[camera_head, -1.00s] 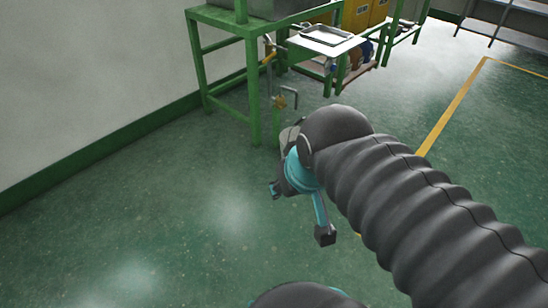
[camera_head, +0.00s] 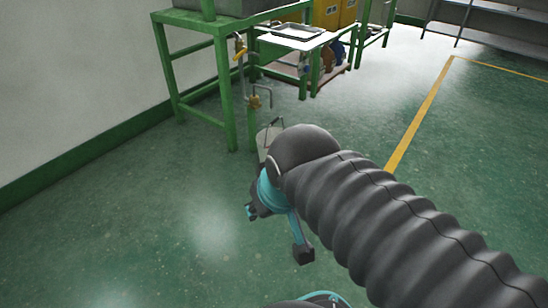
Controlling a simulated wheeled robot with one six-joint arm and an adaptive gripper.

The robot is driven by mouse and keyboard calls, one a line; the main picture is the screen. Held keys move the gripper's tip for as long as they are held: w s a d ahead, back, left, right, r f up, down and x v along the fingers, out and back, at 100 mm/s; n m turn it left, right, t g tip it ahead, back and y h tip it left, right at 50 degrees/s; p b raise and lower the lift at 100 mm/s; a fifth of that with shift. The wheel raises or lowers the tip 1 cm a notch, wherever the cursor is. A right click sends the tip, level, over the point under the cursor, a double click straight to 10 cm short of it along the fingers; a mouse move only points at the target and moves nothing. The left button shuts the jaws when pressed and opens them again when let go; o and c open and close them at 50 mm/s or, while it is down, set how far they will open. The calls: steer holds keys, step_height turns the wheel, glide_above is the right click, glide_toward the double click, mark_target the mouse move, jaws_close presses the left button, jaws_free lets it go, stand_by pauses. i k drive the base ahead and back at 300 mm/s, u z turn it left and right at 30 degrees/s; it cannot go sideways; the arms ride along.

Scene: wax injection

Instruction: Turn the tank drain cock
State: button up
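A grey tank (camera_head: 240,8) is cut off at the top edge, on a green frame (camera_head: 225,95). Below it, a thin pipe carries a fitting with a yellow handle (camera_head: 238,56). Lower down is a small brass-coloured cock (camera_head: 255,101) with a bent grey rod or pipe beside it. I cannot tell which of the two is the drain cock. A pale bucket (camera_head: 266,140) stands on the floor under them, partly hidden by my arm. My gripper (camera_head: 277,232) is in front of and below them, apart from both, with its dark fingers spread and nothing visible between them.
A white-topped table (camera_head: 290,40) with a metal tray (camera_head: 298,31) stands right of the cocks. A wall (camera_head: 75,70) runs along the left. The green floor in front is clear, with a yellow line (camera_head: 420,115) at right. Grey shelving stands at the far right.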

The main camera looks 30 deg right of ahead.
mark_target(244, 49)
steer(key=k, duration=0.65)
steer(key=u, duration=0.75)
steer(key=i, duration=1.25)
steer(key=z, duration=0.6)
steer(key=i, duration=0.6)
steer(key=z, duration=0.5)
